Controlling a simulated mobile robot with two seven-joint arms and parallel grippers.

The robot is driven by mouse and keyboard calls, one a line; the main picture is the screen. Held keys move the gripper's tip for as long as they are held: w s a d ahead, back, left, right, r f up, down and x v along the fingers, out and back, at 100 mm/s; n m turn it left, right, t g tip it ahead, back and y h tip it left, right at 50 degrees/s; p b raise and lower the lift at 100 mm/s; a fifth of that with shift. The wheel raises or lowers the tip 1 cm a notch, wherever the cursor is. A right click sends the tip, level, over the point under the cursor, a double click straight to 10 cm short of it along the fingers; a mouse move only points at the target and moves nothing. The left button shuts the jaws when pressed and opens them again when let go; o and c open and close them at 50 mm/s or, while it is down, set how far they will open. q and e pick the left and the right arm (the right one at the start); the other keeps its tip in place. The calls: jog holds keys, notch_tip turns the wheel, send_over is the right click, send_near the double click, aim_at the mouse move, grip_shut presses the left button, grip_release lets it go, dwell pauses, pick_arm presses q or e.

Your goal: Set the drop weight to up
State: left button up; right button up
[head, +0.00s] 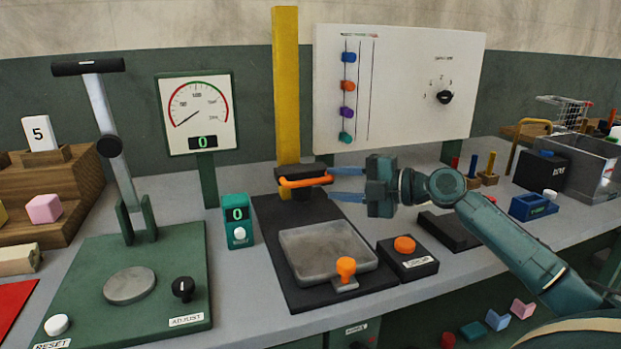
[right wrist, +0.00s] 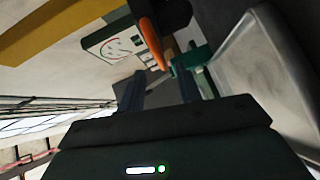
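The drop weight (head: 299,173) is a dark block with an orange handle (head: 305,182). It sits low on the yellow upright post (head: 287,90), above the black base with the grey tray. My right gripper (head: 331,184) comes in from the right at the handle's right end. Its two fingers are apart, one behind and one in front of the handle's line. In the right wrist view the orange handle (right wrist: 152,42) points toward the gap between the open fingers (right wrist: 160,88). Whether they touch it is unclear. My left gripper is not in view.
A grey tray (head: 300,244) with an orange knob (head: 346,266) lies below the weight. A black box with an orange button (head: 405,244) is to its right. A teal counter reading 0 (head: 237,221) stands left. A white panel (head: 400,120) with coloured sliders stands behind.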

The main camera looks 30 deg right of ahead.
aim_at(314, 184)
jog(key=p+x, duration=0.2)
jog(key=x, duration=0.4)
jog(key=shift+w+a, duration=0.25)
jog(key=shift+w, duration=0.1)
jog(key=shift+c, duration=0.4)
jog(key=shift+f, duration=0.15)
jog(key=c, duration=0.6)
jog(key=shift+f, duration=0.1)
grip_shut()
